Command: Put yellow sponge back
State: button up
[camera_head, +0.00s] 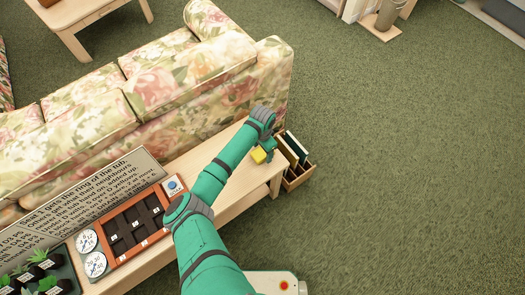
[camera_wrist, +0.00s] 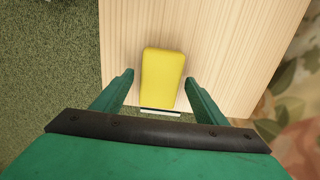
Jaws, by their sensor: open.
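The yellow sponge (camera_head: 259,156) lies near the right end of the wooden table, beside my gripper (camera_head: 266,150). In the wrist view the yellow sponge (camera_wrist: 162,77) is a rounded block on the pale wood table top (camera_wrist: 215,40). My gripper (camera_wrist: 160,88) is open, with its green fingertips apart on either side of the sponge's near half. Visible gaps remain between the fingers and the sponge. A thin white strip with a dark edge (camera_wrist: 160,112) shows at the sponge's near end; I cannot tell what it is.
A wooden holder (camera_head: 300,178) with dark upright items stands just right of the table end. A floral sofa (camera_head: 150,80) runs along the far side. A text board (camera_head: 90,195), an orange-framed tray (camera_head: 112,255) and potted plants (camera_head: 40,270) occupy the left. Green carpet is open to the right.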

aim_at(262, 152)
notch_tip(262, 152, up, 11)
jog(key=shift+r, duration=0.2)
dwell(0.6)
